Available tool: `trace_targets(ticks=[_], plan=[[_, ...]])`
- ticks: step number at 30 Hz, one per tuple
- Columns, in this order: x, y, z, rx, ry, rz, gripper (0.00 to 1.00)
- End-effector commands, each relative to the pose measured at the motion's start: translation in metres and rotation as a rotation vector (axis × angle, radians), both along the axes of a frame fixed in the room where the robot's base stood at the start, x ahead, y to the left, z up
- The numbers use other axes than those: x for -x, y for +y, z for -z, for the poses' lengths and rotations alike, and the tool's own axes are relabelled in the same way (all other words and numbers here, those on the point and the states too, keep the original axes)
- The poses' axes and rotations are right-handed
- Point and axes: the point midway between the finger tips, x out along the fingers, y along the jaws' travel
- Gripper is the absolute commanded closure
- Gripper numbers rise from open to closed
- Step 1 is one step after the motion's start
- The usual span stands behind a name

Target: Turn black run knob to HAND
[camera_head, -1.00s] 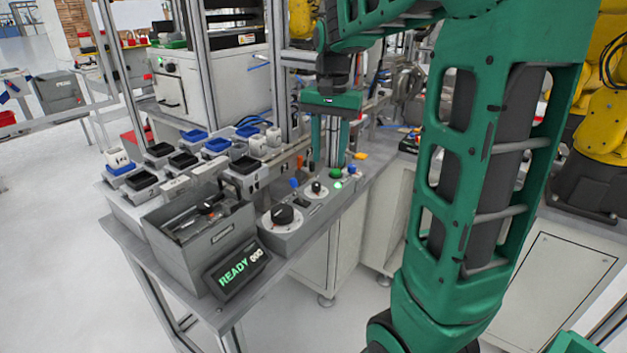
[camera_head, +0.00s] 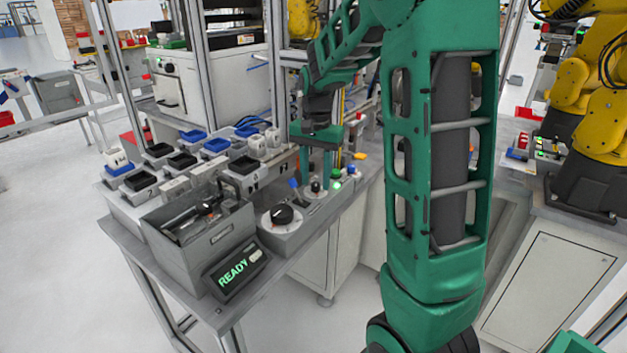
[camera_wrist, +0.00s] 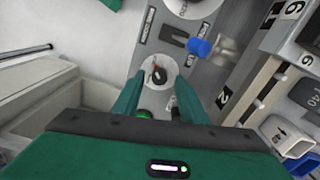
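A small black knob (camera_head: 315,187) sits on a white round dial on the grey control box (camera_head: 290,243). In the wrist view the knob (camera_wrist: 158,76) shows a reddish mark, and its dial labels are too small to read. My gripper (camera_head: 316,181) points down at this knob. In the wrist view my gripper (camera_wrist: 160,80) is open, with one green finger on each side of the knob; I cannot tell whether they touch it. A larger black knob (camera_head: 282,215) on another white dial (camera_head: 270,224) stands nearer the front of the box.
A blue-tipped lever (camera_wrist: 200,47) stands close beside the small dial. A green button (camera_wrist: 143,114) lies near the fingers. A display reading READY (camera_head: 236,272) and a grey open bin (camera_head: 215,240) stand at the left. Several trays line the back.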

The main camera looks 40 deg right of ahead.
Motion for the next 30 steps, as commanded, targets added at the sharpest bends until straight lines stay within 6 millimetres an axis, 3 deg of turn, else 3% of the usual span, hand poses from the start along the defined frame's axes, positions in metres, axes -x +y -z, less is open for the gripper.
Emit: trace_targets(ticks=[12, 17, 18, 30], plan=[[-0.0001, 0.0001, 0.0087, 0.001, -0.001, 0.0, 0.61], [-0.0002, 0.0002, 0.0085, 0.0, -0.001, -0.001, 0.97], [-0.0003, 0.0002, 0.0085, 0.0, -0.001, -0.001, 1.0], [-0.0013, 0.0008, 0.008, 0.001, -0.003, -0.06, 1.0]])
